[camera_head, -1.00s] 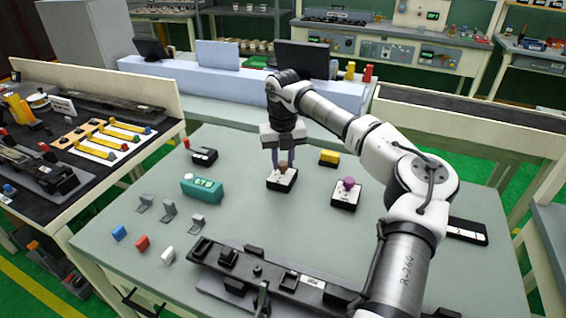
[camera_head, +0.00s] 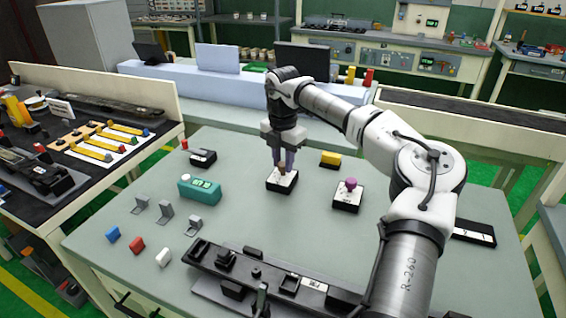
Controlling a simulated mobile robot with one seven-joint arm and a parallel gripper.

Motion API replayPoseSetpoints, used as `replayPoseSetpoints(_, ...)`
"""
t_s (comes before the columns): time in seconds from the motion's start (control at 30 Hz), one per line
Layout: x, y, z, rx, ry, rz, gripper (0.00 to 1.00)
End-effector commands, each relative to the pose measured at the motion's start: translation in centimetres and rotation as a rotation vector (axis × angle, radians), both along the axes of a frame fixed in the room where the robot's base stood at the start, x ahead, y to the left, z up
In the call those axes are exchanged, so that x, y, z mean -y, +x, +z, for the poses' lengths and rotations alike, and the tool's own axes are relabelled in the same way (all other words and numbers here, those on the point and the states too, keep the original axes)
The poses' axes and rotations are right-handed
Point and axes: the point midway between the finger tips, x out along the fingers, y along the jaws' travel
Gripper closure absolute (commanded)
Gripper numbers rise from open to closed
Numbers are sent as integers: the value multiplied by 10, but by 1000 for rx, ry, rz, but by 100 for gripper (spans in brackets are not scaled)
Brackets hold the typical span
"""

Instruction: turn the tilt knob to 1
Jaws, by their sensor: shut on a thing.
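A black box with a white top face and a brown knob (camera_head: 282,171) stands near the middle of the table. This knob box (camera_head: 283,187) is directly under my gripper (camera_head: 283,163), which points straight down. The fingers are shut on the brown knob. A similar box with a purple knob (camera_head: 350,184) stands to its right, apart from the gripper. The markings on both boxes are too small to read, so I cannot tell which is the tilt knob or what setting it shows.
A teal device (camera_head: 200,189) and a small black box (camera_head: 203,157) stand to the left. Grey clips (camera_head: 165,213) and coloured blocks (camera_head: 136,245) are front left. A long black fixture (camera_head: 275,278) lies along the front.

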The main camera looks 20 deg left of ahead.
Motion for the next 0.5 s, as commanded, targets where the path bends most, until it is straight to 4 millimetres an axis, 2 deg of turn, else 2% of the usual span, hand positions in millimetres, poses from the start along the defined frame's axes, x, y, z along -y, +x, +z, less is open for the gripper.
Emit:
replayPoseSetpoints(0.2, 0, 1, 0, 2, 0, -102, 96)
replayPoseSetpoints(0.5, 0, 1, 1, 4, 1, -157, 96)
